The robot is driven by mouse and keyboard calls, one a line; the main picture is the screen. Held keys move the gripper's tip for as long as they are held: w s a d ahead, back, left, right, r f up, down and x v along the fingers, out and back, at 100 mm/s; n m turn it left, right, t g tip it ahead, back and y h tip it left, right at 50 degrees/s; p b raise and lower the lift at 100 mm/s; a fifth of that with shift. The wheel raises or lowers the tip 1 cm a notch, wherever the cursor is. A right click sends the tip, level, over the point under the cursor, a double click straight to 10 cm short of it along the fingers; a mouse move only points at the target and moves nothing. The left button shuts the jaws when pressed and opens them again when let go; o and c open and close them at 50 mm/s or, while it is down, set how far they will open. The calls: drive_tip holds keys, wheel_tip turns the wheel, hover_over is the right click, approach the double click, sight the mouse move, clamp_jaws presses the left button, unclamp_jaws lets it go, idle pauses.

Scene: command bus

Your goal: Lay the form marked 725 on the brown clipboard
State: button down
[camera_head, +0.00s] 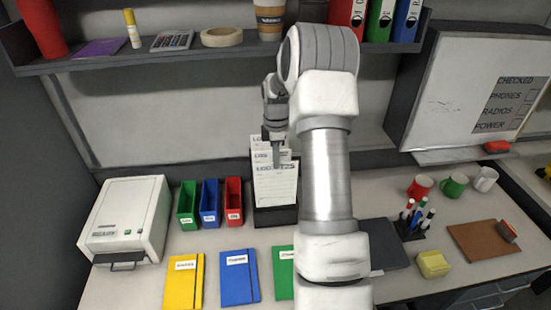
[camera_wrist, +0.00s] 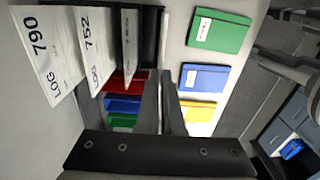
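Several white log forms stand upright, one behind another, in a black rack (camera_head: 275,215) in the head view. The front form (camera_head: 276,190) starts with 7, but my finger covers part of its number. In the wrist view the sheets marked 790 (camera_wrist: 45,55) and 752 (camera_wrist: 88,50) are readable; a third sheet (camera_wrist: 129,45) is too slanted to read surely, so I cannot confirm it is 725. The brown clipboard (camera_head: 475,240) lies at the right of the table.
A pen holder (camera_head: 411,228), yellow block (camera_head: 433,264) and mugs (camera_head: 454,185) stand close by. Coloured bins (camera_head: 210,202) and notebooks (camera_head: 238,278) are left of and before the rack. A shelf (camera_head: 200,55) overhangs behind.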

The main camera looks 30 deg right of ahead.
drive_tip(key=s+a+b, duration=0.1)
drive_tip(key=s+a, duration=0.3)
drive_tip(key=s, duration=0.4)
drive_tip(key=shift+b, duration=0.4)
drive_tip(key=shift+s, duration=0.1)
drive_tip(key=shift+a, duration=0.1)
